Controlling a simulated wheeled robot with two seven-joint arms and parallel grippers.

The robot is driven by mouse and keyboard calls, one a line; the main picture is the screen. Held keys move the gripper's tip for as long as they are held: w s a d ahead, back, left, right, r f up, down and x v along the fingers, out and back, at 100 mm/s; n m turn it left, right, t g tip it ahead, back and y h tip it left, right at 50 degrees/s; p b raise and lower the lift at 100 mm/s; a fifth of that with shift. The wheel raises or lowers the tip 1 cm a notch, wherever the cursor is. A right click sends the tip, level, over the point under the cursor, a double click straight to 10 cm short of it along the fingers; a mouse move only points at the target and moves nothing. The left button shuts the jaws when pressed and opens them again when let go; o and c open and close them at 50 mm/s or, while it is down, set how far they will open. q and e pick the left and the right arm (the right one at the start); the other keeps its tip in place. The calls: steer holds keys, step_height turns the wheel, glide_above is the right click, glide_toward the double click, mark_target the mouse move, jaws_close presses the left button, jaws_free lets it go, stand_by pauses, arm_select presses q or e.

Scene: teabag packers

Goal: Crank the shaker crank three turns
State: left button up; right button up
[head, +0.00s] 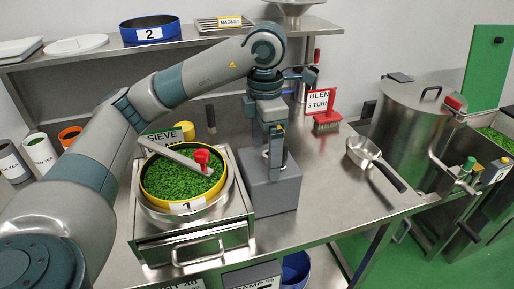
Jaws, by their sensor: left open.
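The round sieve (146,183) has a yellow rim, a label "1" and green leaf inside. It sits in a steel-framed unit (193,243). A flat metal arm (172,153) with a red knob (202,157) lies across the top of the sieve; it looks like the shaker crank. My left gripper (275,160) points down, open, to the right of the sieve and apart from the red knob. It is over or in front of a grey block (271,190); whether it touches the block I cannot tell. My right gripper is not in view.
A "SIEVE" sign (161,137) and yellow cup (185,130) stand behind the sieve. A steel drum (408,118) stands far right. The bench between block and scoop is clear.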

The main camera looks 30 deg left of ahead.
arm_select(q)
steer(key=shift+w+d+f, duration=0.1)
steer(key=shift+w+d, duration=0.1)
steer(key=shift+d, duration=0.45)
steer(key=shift+w+d+f, duration=0.1)
steer(key=shift+w+d, duration=0.05)
steer(key=shift+d, duration=0.45)
steer(key=shift+w+d+f, duration=0.1)
steer(key=shift+w+d, duration=0.1)
steer(key=shift+d, duration=0.45)
steer(key=shift+w, duration=0.1)
steer(key=c, duration=0.4)
steer(key=shift+o, duration=0.5)
steer(key=shift+d, duration=0.1)
steer(key=shift+f, duration=0.1)
